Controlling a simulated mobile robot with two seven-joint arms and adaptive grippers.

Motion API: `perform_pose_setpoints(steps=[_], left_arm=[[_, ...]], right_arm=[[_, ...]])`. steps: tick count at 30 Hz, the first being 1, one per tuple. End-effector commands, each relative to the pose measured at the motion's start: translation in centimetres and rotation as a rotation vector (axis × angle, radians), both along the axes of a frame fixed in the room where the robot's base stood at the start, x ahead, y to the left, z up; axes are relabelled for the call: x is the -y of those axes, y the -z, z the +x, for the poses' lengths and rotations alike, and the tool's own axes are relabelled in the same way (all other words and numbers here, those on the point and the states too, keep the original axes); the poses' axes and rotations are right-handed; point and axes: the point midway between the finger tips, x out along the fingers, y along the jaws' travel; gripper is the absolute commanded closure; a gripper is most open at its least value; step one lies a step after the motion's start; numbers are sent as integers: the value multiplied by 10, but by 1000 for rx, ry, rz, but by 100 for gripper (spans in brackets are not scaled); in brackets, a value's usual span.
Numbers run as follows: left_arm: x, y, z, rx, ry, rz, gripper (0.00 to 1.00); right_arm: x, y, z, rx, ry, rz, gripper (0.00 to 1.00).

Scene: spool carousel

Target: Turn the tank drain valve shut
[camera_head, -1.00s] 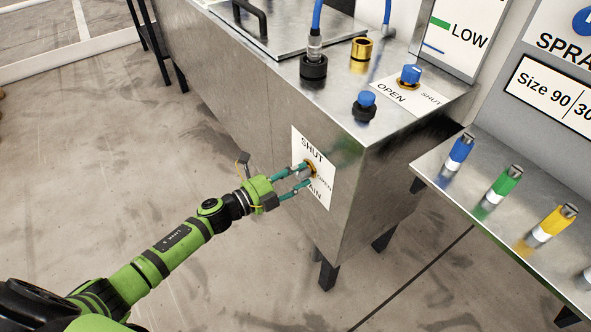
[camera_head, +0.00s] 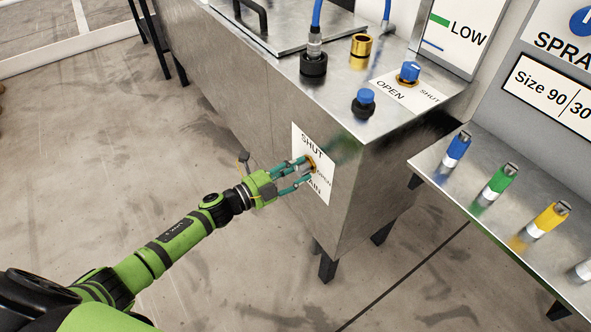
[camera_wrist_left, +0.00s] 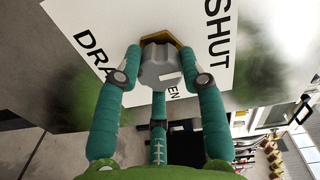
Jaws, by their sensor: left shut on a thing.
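The drain valve is a grey faceted knob (camera_wrist_left: 158,66) with a brass collar behind it, on a white label plate (camera_wrist_left: 215,65) reading SHUT, OPEN and DRAIN. In the head view the plate (camera_head: 323,192) is on the tank's side, and the brass collar (camera_head: 311,161) shows past my fingers. My left gripper (camera_head: 304,171) is shut on the knob, with teal fingers on either side of it in the left wrist view (camera_wrist_left: 161,75). A pale mark on the knob's lower right lies near the letters EN; the fingers hide part of the lettering. My right gripper is out of view.
The steel tank (camera_head: 240,92) carries a blue-topped valve (camera_head: 409,71) marked OPEN and SHUT and another blue knob (camera_head: 365,99). A steel shelf (camera_head: 450,192) at right holds coloured nozzles. The floor left of the tank is clear around my arm.

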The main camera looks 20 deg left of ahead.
Motion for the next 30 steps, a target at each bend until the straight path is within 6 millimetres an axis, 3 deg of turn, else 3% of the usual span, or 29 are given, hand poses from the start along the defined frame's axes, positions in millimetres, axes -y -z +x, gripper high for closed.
perform_pose_setpoints(steps=[1, 2, 3, 14, 17, 30], left_arm=[[2, 0, -1, 0, 4, -5, 52], [2, 0, -1, 0, 4, -5, 40], [2, 0, -1, 0, 3, -5, 36], [-1, 0, -3, 0, 1, -1, 36], [-8, 1, -11, -3, 0, 1, 36], [-60, -2, -80, -3, 2, -1, 36]], right_arm=[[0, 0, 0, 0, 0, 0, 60], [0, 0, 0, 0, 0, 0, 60], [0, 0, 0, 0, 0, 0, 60], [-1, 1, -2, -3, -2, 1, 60], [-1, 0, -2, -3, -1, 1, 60], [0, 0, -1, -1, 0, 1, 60]])
